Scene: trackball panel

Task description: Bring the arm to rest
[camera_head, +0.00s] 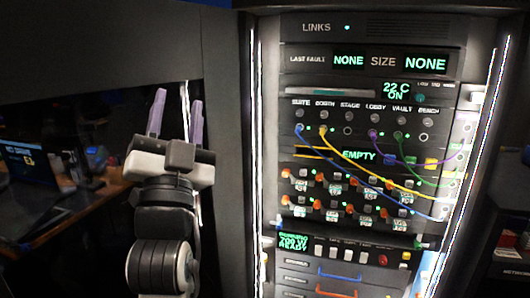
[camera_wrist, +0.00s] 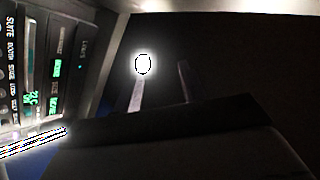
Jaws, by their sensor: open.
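My gripper (camera_head: 176,118) is in the head view, left of the rack, raised with its two purple-grey fingers pointing up. The fingers are apart with nothing between them. In the wrist view my gripper (camera_wrist: 160,88) shows its two fingers as dim strips against a dark background. The equipment rack (camera_head: 365,150) stands to the right of my arm in the head view, and a visible gap separates them. In the wrist view the rack (camera_wrist: 40,70) appears turned sideways at the left edge.
Blue, yellow, purple and green cables (camera_head: 400,172) hang across the rack's front. A wooden desk (camera_head: 65,212) with a lit screen (camera_head: 30,160) stands at the far left behind my arm. A dark panel (camera_head: 100,45) is behind my gripper. A bright round light (camera_wrist: 143,64) shows in the wrist view.

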